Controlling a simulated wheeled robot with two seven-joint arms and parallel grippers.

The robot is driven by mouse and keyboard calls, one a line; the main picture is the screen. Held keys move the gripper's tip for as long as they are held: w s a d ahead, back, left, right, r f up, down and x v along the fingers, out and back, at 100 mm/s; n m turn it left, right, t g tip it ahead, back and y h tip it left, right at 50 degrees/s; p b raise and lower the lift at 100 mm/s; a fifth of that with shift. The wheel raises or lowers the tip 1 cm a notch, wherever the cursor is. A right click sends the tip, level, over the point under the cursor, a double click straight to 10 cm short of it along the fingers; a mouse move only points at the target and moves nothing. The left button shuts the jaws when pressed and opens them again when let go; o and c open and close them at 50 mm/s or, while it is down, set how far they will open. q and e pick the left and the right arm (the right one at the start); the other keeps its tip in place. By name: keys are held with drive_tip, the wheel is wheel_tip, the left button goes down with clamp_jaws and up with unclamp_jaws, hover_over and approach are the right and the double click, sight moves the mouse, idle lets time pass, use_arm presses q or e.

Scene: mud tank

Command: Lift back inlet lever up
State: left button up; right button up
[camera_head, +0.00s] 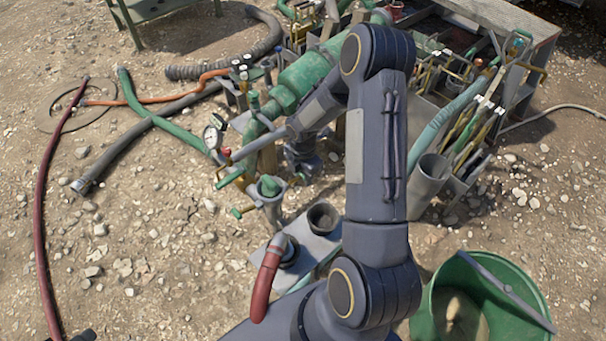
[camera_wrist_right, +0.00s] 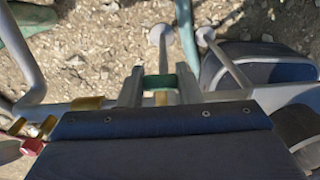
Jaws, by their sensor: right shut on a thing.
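My right gripper (camera_head: 303,163) is low beside the green pump pipework in the head view, partly hidden by my own forearm. In the right wrist view, its two grey fingers (camera_wrist_right: 160,88) are shut on a short green handle (camera_wrist_right: 160,81), which I take to be the back inlet lever. A brass-coloured piece (camera_wrist_right: 161,98) shows just below the handle between the fingers. The lever's joint and its angle are hidden.
A green pump body (camera_head: 305,74) lies behind the gripper. A pressure gauge (camera_head: 211,137) and a grey pipe stand to its left. A red-handled hose piece (camera_head: 268,280) is in front. A green bucket (camera_head: 533,285) stands at lower right. Stony ground at left holds several hoses.

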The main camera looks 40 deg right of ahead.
drive_tip(key=shift+r, duration=0.2)
drive_tip(key=shift+d+r+p, duration=0.1)
drive_tip(key=shift+r+p, duration=0.7)
drive_tip(key=shift+w+r, duration=0.1)
drive_tip(key=shift+r+p, duration=0.65)
drive_tip(key=shift+r, duration=0.3)
drive_tip(key=shift+a+r+p, duration=0.5)
drive_tip(key=shift+r+p, duration=0.15)
drive_tip(key=shift+r, duration=0.2)
drive_tip(key=o, duration=1.8)
